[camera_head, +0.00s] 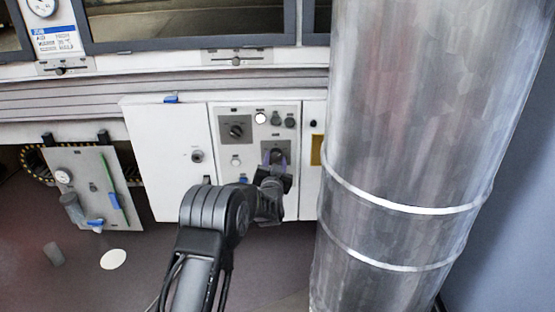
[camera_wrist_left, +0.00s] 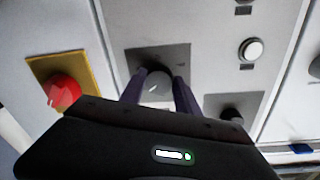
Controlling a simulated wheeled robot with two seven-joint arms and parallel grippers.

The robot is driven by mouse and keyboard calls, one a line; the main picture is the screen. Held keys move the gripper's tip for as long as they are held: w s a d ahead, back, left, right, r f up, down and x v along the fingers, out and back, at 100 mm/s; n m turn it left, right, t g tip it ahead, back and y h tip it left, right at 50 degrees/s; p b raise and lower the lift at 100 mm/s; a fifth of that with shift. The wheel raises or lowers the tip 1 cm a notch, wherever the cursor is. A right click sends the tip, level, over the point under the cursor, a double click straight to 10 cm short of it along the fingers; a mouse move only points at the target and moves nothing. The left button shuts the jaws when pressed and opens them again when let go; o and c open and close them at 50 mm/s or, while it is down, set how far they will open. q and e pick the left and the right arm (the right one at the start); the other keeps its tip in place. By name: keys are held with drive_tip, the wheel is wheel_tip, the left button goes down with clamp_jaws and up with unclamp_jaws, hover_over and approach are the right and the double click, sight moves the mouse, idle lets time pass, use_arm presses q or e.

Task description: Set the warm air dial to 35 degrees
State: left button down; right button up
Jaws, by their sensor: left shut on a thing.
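A white control panel (camera_head: 260,205) carries two black dials on grey square plates. My left gripper (camera_head: 275,165) reaches the lower right dial (camera_head: 278,153) and covers part of it. In the left wrist view, the two dark fingers of my left gripper (camera_wrist_left: 159,82) stand on either side of that round dial (camera_wrist_left: 154,88), shut on it. A pale pointer mark shows on its face, but the scale and label are too small to read. The other dial (camera_head: 236,131) is free, up and to the left. I cannot read which is labelled warm air. My right gripper is not in view.
A white lamp or button (camera_head: 260,118) and dark knobs sit above the held dial. A red knob (camera_wrist_left: 62,92) on a yellow plate is close by. A large metal duct (camera_head: 410,130) blocks the right side. A closed white cabinet door (camera_head: 165,150) is left.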

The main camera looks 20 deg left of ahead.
use_arm(q)
drive_tip(key=shift+w+a+r+m, duration=0.1)
drive_tip(key=shift+r+m, duration=0.4)
drive_tip(key=shift+r, duration=0.1)
drive_tip(key=c, duration=1.2)
unclamp_jaws()
drive_tip(key=o, duration=0.3)
drive_tip(key=shift+f, duration=0.3)
